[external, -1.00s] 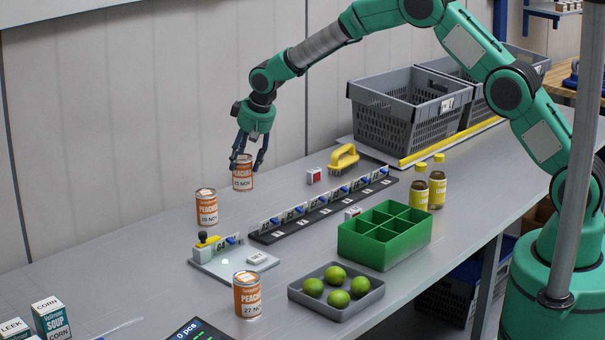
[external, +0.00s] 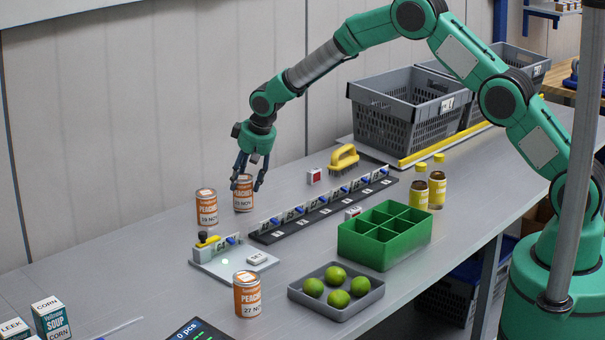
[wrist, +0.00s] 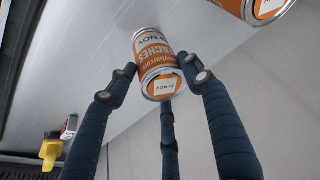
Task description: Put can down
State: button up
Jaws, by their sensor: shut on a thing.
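An orange and white peaches can (external: 243,196) stands upright toward the back of the grey bench, behind the black tag strip. My gripper (external: 247,184) reaches down over it from above, its dark fingers shut around it. In the wrist view the can (wrist: 157,62) sits between the fingertips. Its base looks at or very close to the bench top; I cannot tell for sure that it touches. A second peaches can (external: 206,208) stands just to its left, and part of a can (wrist: 262,8) shows at the wrist view's top edge. A third peaches can (external: 247,296) stands at the front.
The tag strip (external: 322,212) lies right of the held can, with a yellow-handled brush (external: 343,157) behind it. A small plate with a yellow clamp (external: 210,243) is in front. A green divided box (external: 384,248), lime tray (external: 336,303) and two bottles (external: 437,184) stand to the right.

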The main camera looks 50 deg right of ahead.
jog(key=shift+f, duration=0.15)
jog(key=o, duration=1.5)
jog(key=shift+c, duration=0.2)
jog(key=p+v, duration=0.1)
jog(key=v, duration=1.1)
